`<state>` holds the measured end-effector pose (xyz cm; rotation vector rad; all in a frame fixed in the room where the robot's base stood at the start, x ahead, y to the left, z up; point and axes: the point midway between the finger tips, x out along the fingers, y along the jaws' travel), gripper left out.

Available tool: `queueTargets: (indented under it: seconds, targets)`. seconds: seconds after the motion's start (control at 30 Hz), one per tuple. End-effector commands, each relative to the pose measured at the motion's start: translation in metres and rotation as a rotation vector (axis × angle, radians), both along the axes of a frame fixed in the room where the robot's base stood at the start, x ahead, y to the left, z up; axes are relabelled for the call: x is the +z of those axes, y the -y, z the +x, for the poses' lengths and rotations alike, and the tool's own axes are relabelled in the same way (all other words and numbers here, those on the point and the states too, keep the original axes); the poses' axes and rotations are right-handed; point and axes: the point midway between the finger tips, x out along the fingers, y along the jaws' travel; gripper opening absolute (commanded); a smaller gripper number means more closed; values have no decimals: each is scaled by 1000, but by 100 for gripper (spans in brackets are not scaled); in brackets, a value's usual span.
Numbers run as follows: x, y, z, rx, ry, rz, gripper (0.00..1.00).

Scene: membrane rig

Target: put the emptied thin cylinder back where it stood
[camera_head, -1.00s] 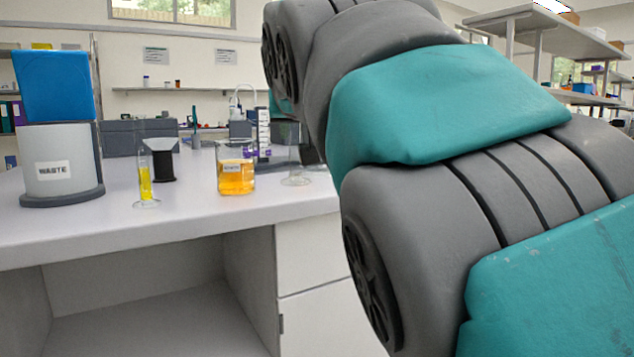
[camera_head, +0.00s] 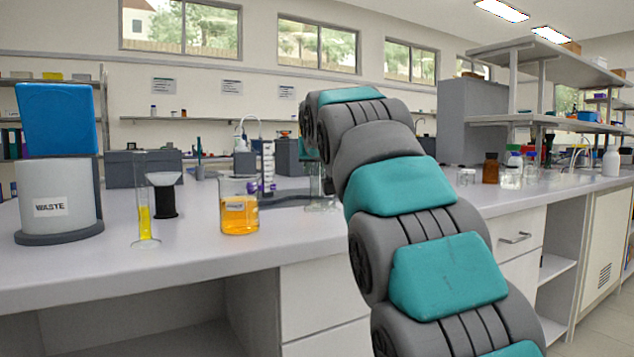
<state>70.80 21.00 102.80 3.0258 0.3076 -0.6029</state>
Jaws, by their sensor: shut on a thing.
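A clear, thin glass cylinder (camera_head: 314,187) with a wide foot shows beside my arm, right of the beaker. It looks empty and upright, and its foot is at or just above the bench top; I cannot tell which. My gripper (camera_head: 327,182) is mostly hidden behind my arm's far end, shut on this cylinder. Another thin cylinder (camera_head: 144,212) stands on the bench at the left with yellow liquid in its lower part.
A beaker (camera_head: 239,207) of orange liquid stands left of the held cylinder. A waste bin (camera_head: 57,205) with a blue upper part and a black-and-white funnel-like piece (camera_head: 165,194) stand farther left. A rack with a purple-marked column (camera_head: 267,168) is behind. The front bench strip is clear.

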Motion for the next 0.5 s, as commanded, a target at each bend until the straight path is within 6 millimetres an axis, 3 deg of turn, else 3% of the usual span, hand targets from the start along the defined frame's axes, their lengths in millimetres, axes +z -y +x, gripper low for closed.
queueTargets:
  seconds: [0.2,0.5]
  targets:
    - [-1,2,22,1,1,1,0]
    - [-7,3,27,0,-1,0,0]
